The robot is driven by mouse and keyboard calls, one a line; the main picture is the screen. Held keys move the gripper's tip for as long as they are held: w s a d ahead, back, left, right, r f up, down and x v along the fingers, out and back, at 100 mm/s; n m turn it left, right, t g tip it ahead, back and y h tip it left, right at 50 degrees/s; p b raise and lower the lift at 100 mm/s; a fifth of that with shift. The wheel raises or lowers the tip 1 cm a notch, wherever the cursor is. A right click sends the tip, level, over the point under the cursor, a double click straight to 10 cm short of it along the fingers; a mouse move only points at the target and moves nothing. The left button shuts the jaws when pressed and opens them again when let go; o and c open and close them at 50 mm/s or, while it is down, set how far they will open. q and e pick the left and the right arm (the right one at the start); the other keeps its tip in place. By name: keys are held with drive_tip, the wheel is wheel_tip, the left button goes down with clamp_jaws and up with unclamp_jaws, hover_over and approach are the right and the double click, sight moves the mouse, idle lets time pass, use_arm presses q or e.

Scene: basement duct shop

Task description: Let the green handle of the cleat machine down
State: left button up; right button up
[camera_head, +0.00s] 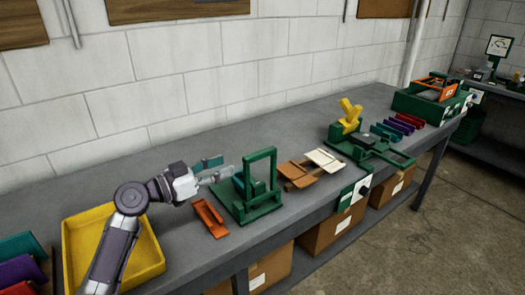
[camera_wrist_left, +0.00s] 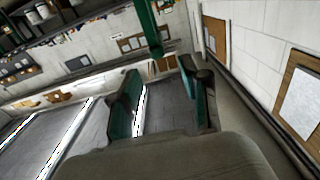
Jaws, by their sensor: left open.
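The cleat machine (camera_head: 243,208) stands on the bench as a green base plate. Its green handle (camera_head: 261,156) is an upright square loop on that plate. A green bar, seemingly this handle (camera_wrist_left: 148,28), shows at the top of the left wrist view, beyond the fingertips. My left gripper (camera_head: 222,167) is just left of the handle, at about the height of its upper half. Its two teal-padded fingers (camera_wrist_left: 160,88) are apart with nothing between them. I cannot tell the exact gap to the handle. My right gripper is not in view.
An orange piece (camera_head: 210,218) lies left of the base plate. A yellow tray (camera_head: 75,245) is at the left. Brown and cream strips (camera_head: 322,160) lie right of the machine. Further right stand another green machine with a yellow handle (camera_head: 350,112) and a green crate (camera_head: 420,107).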

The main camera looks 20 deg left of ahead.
sight(263, 151)
use_arm(q)
drive_tip(key=p+x, duration=0.4)
drive_tip(key=x, duration=0.7)
drive_tip(key=shift+w+d+r, duration=0.1)
drive_tip(key=shift+d, duration=0.15)
drive_tip(key=shift+w+d+p, duration=0.3)
drive_tip(key=shift+w+d, duration=0.15)
drive_tip(key=shift+w, duration=0.15)
drive_tip(key=shift+c, duration=0.2)
clamp_jaws()
